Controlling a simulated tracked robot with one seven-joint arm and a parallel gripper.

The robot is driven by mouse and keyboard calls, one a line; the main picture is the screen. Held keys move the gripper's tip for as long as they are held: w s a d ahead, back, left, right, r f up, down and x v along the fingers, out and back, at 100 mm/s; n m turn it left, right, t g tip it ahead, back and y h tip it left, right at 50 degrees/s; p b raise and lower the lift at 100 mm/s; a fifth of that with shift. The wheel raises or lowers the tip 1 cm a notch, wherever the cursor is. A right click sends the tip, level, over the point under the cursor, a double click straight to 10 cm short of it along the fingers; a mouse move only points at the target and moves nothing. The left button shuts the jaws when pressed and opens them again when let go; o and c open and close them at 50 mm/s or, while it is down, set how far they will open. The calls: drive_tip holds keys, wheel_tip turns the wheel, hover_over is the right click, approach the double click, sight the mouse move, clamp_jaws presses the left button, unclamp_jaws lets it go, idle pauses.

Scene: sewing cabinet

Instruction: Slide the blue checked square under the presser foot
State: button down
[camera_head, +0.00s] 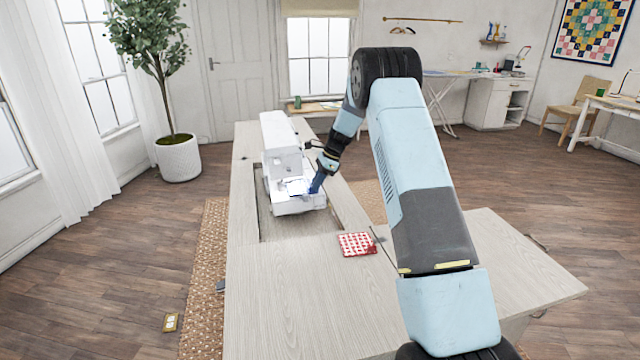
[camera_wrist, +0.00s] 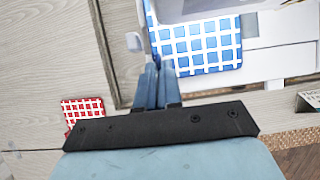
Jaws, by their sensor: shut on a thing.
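The white sewing machine (camera_head: 280,140) stands in the opening of the cabinet top. Its white bed also shows at the right of the wrist view (camera_wrist: 280,62). The blue checked square (camera_wrist: 205,47) lies flat over the bed in the wrist view. In the head view it is too small to make out clearly. My gripper (camera_head: 315,188) is low at the right front of the machine. In the wrist view its fingers (camera_wrist: 159,72) are shut on the square's near left edge. I cannot make out the presser foot or whether the square touches it.
A red checked square (camera_head: 357,244) lies on the cabinet top (camera_head: 290,300), in front of the machine and to the right. It also shows at the left of the wrist view (camera_wrist: 82,110). The open recess (camera_head: 280,226) lies just before the machine. The front of the top is clear.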

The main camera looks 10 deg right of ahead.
drive_tip(key=shift+s+a+f, duration=0.1)
drive_tip(key=shift+a, duration=0.5)
drive_tip(key=c, duration=1.2)
unclamp_jaws()
drive_tip(key=shift+d+v, duration=0.15)
drive_tip(key=shift+v, duration=3.35)
drive_tip(key=shift+d+v, duration=0.1)
drive_tip(key=shift+v, duration=3.45)
drive_tip(key=shift+f, duration=0.1)
